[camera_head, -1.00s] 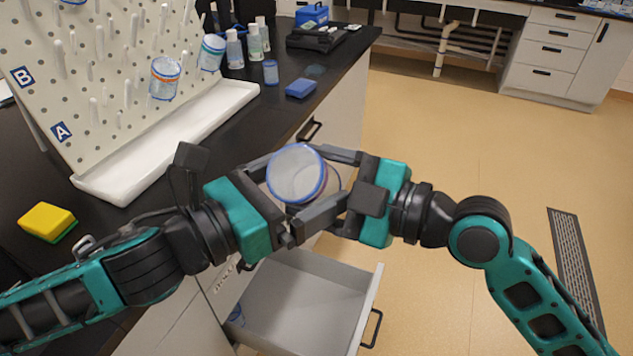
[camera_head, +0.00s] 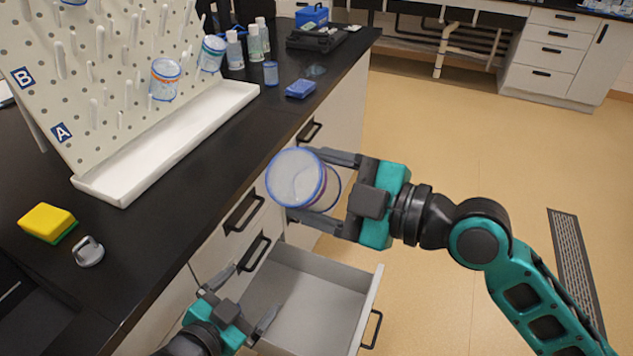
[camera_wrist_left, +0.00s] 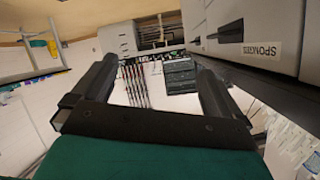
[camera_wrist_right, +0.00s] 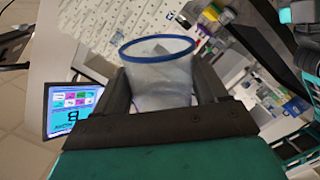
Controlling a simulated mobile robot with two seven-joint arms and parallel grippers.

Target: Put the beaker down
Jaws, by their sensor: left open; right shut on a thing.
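The beaker (camera_head: 297,178) is clear with a blue rim and a reddish band lower down. My right gripper (camera_head: 325,188) is shut on it and holds it in the air, off the right edge of the black counter, above the open drawer. The beaker (camera_wrist_right: 158,75) also shows between the fingers in the right wrist view, its blue rim outermost. My left gripper (camera_head: 250,292) is open and empty, low beside the drawer fronts near the open drawer. In the left wrist view its fingers (camera_wrist_left: 155,85) are apart with nothing between them.
The black counter (camera_head: 150,240) has a clear stretch along its front edge. A pegboard (camera_head: 100,70) with beakers stands behind a white trough (camera_head: 170,150). A yellow sponge (camera_head: 47,222) and a grey object (camera_head: 88,251) lie at left. The drawer (camera_head: 310,300) stands open below.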

